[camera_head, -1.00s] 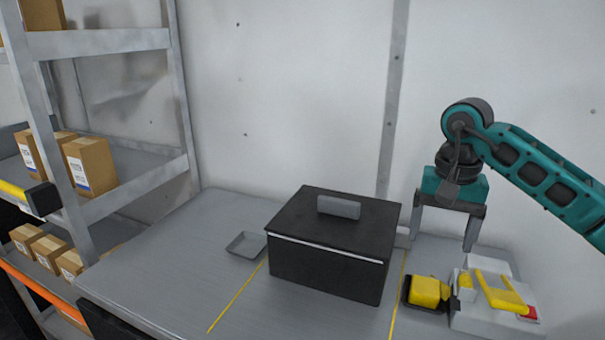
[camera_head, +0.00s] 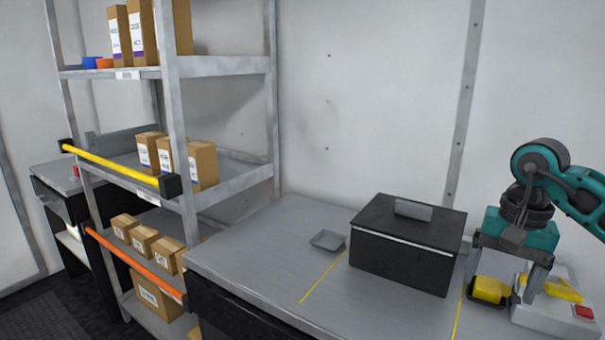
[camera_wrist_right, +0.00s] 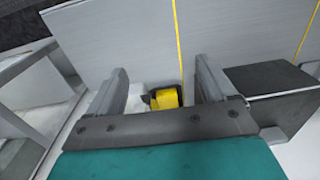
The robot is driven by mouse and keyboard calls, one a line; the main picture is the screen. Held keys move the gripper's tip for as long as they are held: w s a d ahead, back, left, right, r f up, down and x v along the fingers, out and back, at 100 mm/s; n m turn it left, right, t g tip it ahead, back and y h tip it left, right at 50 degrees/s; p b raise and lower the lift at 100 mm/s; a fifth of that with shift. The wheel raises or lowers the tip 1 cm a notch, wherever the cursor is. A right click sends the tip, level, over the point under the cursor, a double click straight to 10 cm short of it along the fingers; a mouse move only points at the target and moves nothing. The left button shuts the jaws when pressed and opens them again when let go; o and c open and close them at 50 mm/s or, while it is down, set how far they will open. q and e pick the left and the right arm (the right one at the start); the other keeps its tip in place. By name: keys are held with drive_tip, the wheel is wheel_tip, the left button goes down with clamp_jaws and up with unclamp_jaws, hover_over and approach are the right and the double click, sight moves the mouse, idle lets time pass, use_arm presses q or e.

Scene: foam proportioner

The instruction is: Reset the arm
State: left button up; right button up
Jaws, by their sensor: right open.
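My right arm comes in from the right in the head view, teal and black. In the right wrist view the open fingers (camera_wrist_right: 163,82) frame the yellow piece (camera_wrist_right: 165,98) below. My left gripper is not in view.
A black lidded box (camera_head: 405,250) stands on the bench left of the gripper. A small grey tray (camera_head: 328,240) lies beside it. A metal shelf rack (camera_head: 225,66) with cardboard boxes and a yellow bar (camera_head: 110,165) stands at left. The bench's front left is clear.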

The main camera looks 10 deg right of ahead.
drive_tip(key=a+f+m+t+y, duration=0.15)
drive_tip(key=a+y, duration=0.75)
drive_tip(key=a, duration=1.1)
drive_tip(key=a+r+m+t+y, duration=0.8)
drive_tip(key=r+m+t+y, duration=0.1)
drive_tip(key=m, duration=0.7)
drive_tip(key=d+f+m+t+h, duration=0.2)
drive_tip(key=d+f+m+h, duration=0.3)
drive_tip(key=m, duration=0.6)
drive_tip(key=w+d+f+m+t+h, duration=0.1)
drive_tip(key=d+f+m+t+h, duration=0.2)
drive_tip(key=m+h, duration=0.6)
drive_tip(key=d+f+m+t+h, duration=0.1)
drive_tip(key=d+f+m+h, duration=0.35)
drive_tip(key=m, duration=0.85)
drive_tip(key=s+f+m+g, duration=1.25)
drive_tip(key=s+f, duration=0.45)
drive_tip(key=s, duration=0.4)
drive_tip(key=w+a+f+n+t+y, duration=0.1)
drive_tip(key=w+a+f+t+y, duration=0.1)
drive_tip(key=w+f+t, duration=0.4)
wheel_tip(320, 180, down, 2)
drive_tip(key=shift+w+a+f+n+t, duration=0.15)
drive_tip(key=shift+w+a+n+t, duration=0.2)
drive_tip(key=shift+w, duration=0.4)
